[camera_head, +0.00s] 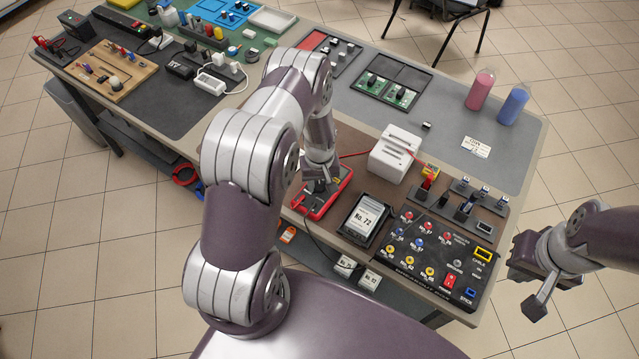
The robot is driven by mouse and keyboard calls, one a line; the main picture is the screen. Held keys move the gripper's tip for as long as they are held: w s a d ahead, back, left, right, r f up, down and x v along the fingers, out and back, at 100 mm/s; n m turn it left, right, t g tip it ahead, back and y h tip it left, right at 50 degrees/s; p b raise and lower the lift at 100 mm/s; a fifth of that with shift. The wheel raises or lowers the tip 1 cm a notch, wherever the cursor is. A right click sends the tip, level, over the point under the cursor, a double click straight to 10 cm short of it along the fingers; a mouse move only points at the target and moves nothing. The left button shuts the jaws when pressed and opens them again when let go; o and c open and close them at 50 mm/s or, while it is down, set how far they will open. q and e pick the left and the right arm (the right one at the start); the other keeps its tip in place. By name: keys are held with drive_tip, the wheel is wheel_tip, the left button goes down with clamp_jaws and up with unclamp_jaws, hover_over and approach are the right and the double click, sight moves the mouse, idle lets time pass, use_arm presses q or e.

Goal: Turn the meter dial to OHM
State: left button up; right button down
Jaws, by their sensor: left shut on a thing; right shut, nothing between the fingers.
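The meter (338,188) is a red-edged device lying on the brown mat near the table's front edge. My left gripper (318,186) points down onto it. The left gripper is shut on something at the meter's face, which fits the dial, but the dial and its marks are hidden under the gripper. A red lead and a dark lead run from near the meter. My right gripper (541,290) is shut and empty, off the table's right end above the floor.
A "No. 72" display box (364,219) stands right of the meter. A white slotted block (396,153) is behind. Pink (480,90) and blue (513,105) bottles stand far right. Grey mat between is mostly clear.

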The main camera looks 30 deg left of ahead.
sight(320, 185)
use_arm(q)
drive_tip(key=m+b, duration=0.2)
drive_tip(key=m, duration=0.3)
drive_tip(key=shift+f+m, duration=0.1)
drive_tip(key=shift+m, duration=0.2)
drive_tip(key=m+b, duration=0.1)
drive_tip(key=m, duration=0.4)
drive_tip(key=shift+m, duration=0.4)
drive_tip(key=o, duration=0.8)
drive_tip(key=shift+c, duration=0.2)
wheel_tip(320, 185, up, 13)
drive_tip(key=b, duration=0.2)
